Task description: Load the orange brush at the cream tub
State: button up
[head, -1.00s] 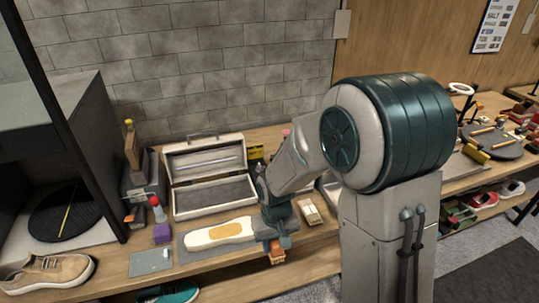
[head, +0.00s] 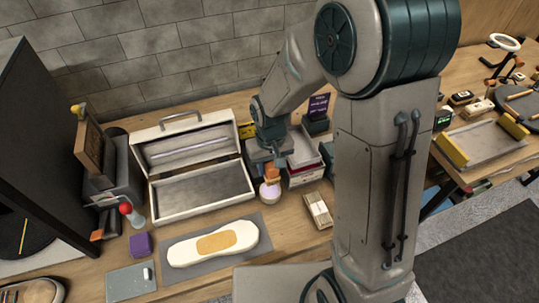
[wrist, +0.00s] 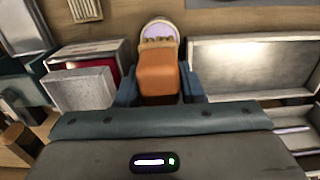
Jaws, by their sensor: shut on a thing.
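My gripper (head: 270,163) is shut on the orange brush (head: 271,173), which points down above the bench, right of the open case. In the wrist view the orange brush (wrist: 158,75) sits between my two dark blue fingers. The small round cream tub (head: 270,192) is directly below the brush in the head view. In the wrist view the tub (wrist: 158,31) shows a pale rim and a purplish inside just past the brush's far end. The brush end overlaps the tub in both views; I cannot tell whether it touches the contents.
The open cream case (head: 202,207) stands left of the tub. Stacked boxes (head: 303,176) stand close on its right. A pale sole with an orange patch (head: 183,252) lies on a grey mat (head: 250,256) in front. A bundle (head: 319,210) lies to the right.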

aim_at(270, 178)
jog(key=shift+s+f+b, duration=0.15)
jog(key=shift+f+b, duration=0.25)
jog(key=shift+f, duration=0.25)
jog(key=shift+f+b, duration=1.6)
jog(key=shift+f, duration=0.7)
jog(key=shift+f+b, duration=0.6)
jog(key=shift+r+p, duration=2.45)
jog(key=shift+r, duration=1.2)
jog(key=shift+f, duration=0.1)
